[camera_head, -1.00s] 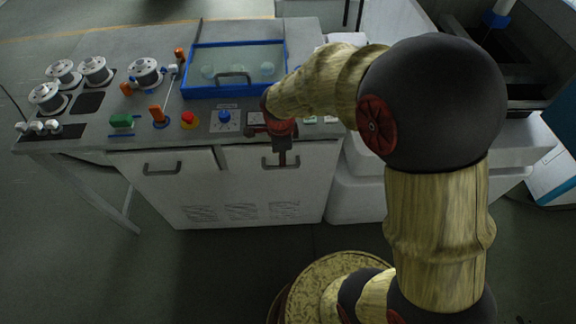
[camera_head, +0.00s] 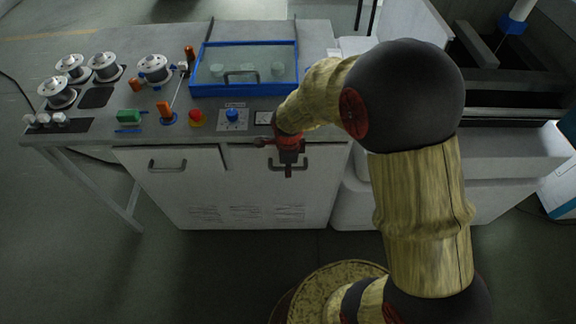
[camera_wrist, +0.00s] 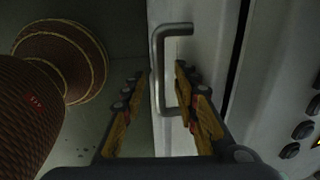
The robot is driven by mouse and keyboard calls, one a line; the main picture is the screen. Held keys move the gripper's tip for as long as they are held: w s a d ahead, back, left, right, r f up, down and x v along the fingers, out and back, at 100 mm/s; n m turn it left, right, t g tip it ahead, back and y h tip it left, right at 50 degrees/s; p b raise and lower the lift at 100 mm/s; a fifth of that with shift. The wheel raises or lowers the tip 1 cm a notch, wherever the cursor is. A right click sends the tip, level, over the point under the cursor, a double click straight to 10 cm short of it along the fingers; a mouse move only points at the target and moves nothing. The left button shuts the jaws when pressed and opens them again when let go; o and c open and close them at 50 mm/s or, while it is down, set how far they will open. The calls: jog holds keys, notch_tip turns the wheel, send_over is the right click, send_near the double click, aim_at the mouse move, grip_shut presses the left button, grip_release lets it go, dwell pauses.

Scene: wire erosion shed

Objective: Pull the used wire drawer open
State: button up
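The grey-white cabinet has two drawer fronts under its top, each with a grey bar handle. The right drawer front (camera_head: 325,158) has its handle (camera_head: 290,165) behind my gripper (camera_head: 288,158). I cannot read a label naming the used wire drawer. Both drawers look shut. In the wrist view my gripper (camera_wrist: 160,72) is open, with one finger on each side of the bar handle (camera_wrist: 158,75). Gaps show between fingers and bar, so it is not gripped. The left drawer's handle (camera_head: 167,166) is free.
On the cabinet top are several wire spools (camera_head: 103,66), a blue-framed tray (camera_head: 245,90), a red button (camera_head: 196,118) and a blue knob (camera_head: 233,116). A large machine (camera_head: 500,130) stands at the right. The floor before the cabinet is clear at the left.

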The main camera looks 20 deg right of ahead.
jog(key=shift+c, duration=0.6)
grip_shut()
